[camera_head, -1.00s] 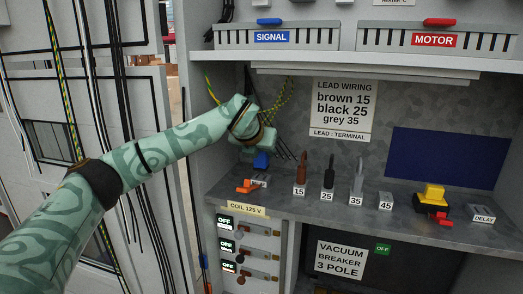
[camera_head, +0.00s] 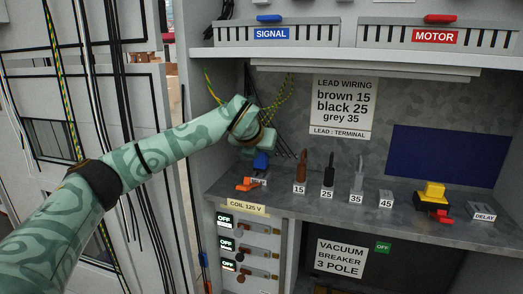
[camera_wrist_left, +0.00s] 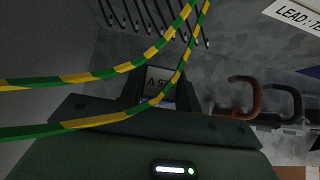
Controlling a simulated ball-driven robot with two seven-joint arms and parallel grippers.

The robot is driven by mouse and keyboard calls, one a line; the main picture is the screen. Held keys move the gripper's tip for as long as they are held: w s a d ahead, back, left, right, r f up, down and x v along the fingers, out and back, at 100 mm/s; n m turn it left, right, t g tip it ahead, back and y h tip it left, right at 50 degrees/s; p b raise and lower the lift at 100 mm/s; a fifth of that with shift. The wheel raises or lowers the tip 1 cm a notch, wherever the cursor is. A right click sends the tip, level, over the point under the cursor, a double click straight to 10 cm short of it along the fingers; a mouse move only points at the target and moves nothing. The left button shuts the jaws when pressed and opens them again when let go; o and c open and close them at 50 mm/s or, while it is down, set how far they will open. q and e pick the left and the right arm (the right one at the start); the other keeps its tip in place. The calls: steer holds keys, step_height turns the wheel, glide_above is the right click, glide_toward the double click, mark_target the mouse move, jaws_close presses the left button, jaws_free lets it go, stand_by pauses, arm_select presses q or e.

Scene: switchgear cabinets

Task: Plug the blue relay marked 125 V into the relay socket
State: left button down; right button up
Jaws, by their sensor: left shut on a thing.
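The blue relay (camera_head: 261,161) is held upright below my left gripper (camera_head: 259,149) at the left end of the grey shelf. It is right over the relay socket (camera_head: 259,182), which has an orange lever (camera_head: 246,187) at its front left. I cannot tell whether the relay touches the socket. In the left wrist view, the relay's pale label (camera_wrist_left: 159,80) shows upside down, reading 125 V, between the two dark fingers of the left gripper (camera_wrist_left: 159,97). The fingers are shut on the relay. The socket is hidden there. My right gripper is not in view.
Brown, black and grey leads (camera_head: 329,174) stand in numbered blocks right of the socket. A yellow and black device (camera_head: 433,196) sits further right. Yellow-green wires (camera_wrist_left: 150,55) cross close above the left gripper. The cabinet's side wall (camera_head: 200,120) is close on the left.

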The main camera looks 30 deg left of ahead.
arm_select(q)
steer(key=shift+f+b, duration=0.5)
steer(key=shift+f, duration=0.3)
steer(key=c, duration=0.9)
jaws_free()
steer(key=v, duration=1.6)
steer(key=shift+s+r+p, duration=0.1)
steer(key=shift+r+p, duration=0.1)
steer(key=shift+p, duration=0.1)
steer(key=shift+d+f, duration=0.1)
